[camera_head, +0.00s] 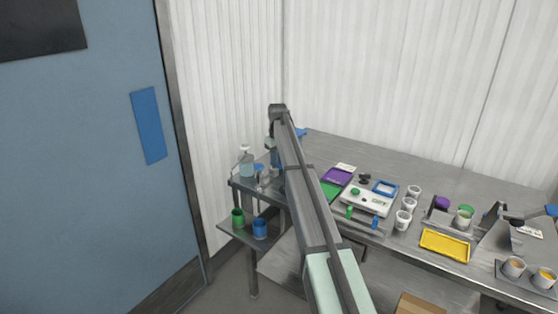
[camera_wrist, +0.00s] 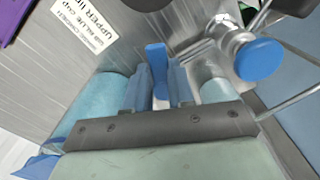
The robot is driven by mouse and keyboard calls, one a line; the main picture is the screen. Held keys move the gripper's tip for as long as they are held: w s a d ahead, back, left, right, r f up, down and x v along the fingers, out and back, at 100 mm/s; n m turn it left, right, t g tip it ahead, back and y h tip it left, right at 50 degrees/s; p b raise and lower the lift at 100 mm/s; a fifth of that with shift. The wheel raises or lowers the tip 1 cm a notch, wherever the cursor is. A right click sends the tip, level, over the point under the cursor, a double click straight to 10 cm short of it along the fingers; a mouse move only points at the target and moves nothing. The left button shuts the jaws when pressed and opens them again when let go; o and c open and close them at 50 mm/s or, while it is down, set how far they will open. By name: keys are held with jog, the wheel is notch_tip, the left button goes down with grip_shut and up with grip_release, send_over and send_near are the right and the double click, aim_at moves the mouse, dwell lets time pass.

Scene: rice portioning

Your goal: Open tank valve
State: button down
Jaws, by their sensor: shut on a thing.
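In the wrist view, my gripper (camera_wrist: 158,78) has its two blue fingers on either side of an upright blue lever (camera_wrist: 156,56), the valve handle, and is shut on it.
A round blue knob (camera_wrist: 258,60) on a metal fitting is right of my fingers. In the head view, a green cup (camera_head: 238,219) and a blue cup (camera_head: 260,229) stand on a low shelf. A clear bottle (camera_head: 246,166) stands above them. A scale (camera_head: 367,202) and several cups are on the bench.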

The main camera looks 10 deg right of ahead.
jog(key=m, duration=0.2)
jog(key=a+m, duration=0.1)
jog(key=m, duration=0.3)
jog(key=shift+s+a+m, duration=0.1)
jog(key=shift+a+m, duration=0.2)
jog(key=shift+a, duration=0.05)
jog(key=m, duration=0.1)
jog(key=a+m, duration=0.1)
jog(key=m, duration=0.1)
jog(key=shift+w, duration=0.2)
jog(key=shift+w+a+m, duration=0.15)
jog(key=shift+m, duration=0.75)
jog(key=shift+w+a+m, duration=0.1)
jog(key=shift+a+m, duration=0.05)
jog(key=shift+m, duration=0.75)
jog(key=c, duration=1)
grip_release()
jog(key=shift+o, duration=0.2)
notch_tip(320, 180, up, 14)
jog(key=shift+f, duration=0.1)
